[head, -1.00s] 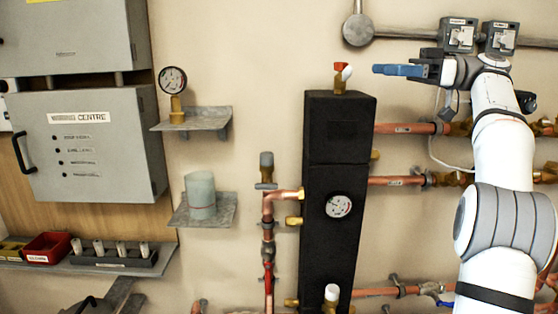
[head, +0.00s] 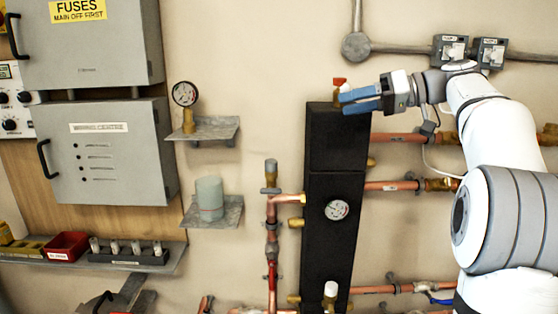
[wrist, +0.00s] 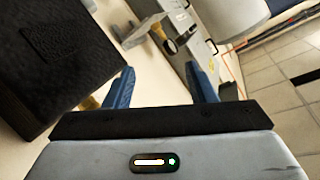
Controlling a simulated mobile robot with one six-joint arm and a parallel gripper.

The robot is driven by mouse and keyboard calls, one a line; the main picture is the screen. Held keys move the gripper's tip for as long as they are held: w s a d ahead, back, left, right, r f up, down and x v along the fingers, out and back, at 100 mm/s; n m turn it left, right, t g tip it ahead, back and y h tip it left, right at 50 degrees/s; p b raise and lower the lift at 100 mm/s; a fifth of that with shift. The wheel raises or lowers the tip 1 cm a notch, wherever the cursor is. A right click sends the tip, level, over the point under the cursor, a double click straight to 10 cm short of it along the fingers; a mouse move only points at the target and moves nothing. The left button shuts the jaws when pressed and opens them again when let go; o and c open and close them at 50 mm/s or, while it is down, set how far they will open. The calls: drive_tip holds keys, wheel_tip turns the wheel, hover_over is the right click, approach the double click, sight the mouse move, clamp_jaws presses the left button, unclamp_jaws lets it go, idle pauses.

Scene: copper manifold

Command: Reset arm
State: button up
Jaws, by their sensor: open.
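My gripper (head: 344,102) is at the upper right in the head view, its two blue fingers pointing left. The fingers are apart with nothing between them. They overlap the top of the black insulated block (head: 335,150) and partly hide the red-topped brass valve (head: 339,84); I cannot tell the depth gap. In the wrist view my gripper (wrist: 160,72) shows both fingers spread, with the black block (wrist: 60,55) to the left and a brass fitting (wrist: 88,103) beside the left finger. My white arm reaches in from the right.
A pressure gauge (head: 185,94) and a grey-green cylinder (head: 209,198) stand on small wall shelves. Copper pipes (head: 395,187) run right from the block, under my arm. Grey cabinets (head: 105,155) hang at the left. Bare wall (head: 250,80) lies between the gauge and the block.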

drive_tip(key=s+a+f+m+h+p, duration=0.5)
drive_tip(key=s+f+m+h+p, duration=0.2)
drive_tip(key=s+f, duration=0.4)
drive_tip(key=s+d+f+h+p, duration=0.2)
drive_tip(key=s+f+h, duration=0.1)
drive_tip(key=s+f, duration=0.3)
drive_tip(key=s+d+f+m+g+h+p, duration=0.1)
drive_tip(key=s+d+f+h+p, duration=0.1)
drive_tip(key=s+f, duration=0.4)
drive_tip(key=s+h+p, duration=0.1)
drive_tip(key=s+h, duration=0.1)
drive_tip(key=s, duration=0.3)
drive_tip(key=shift+s+f+m, duration=0.2)
drive_tip(key=shift+f+m, duration=0.1)
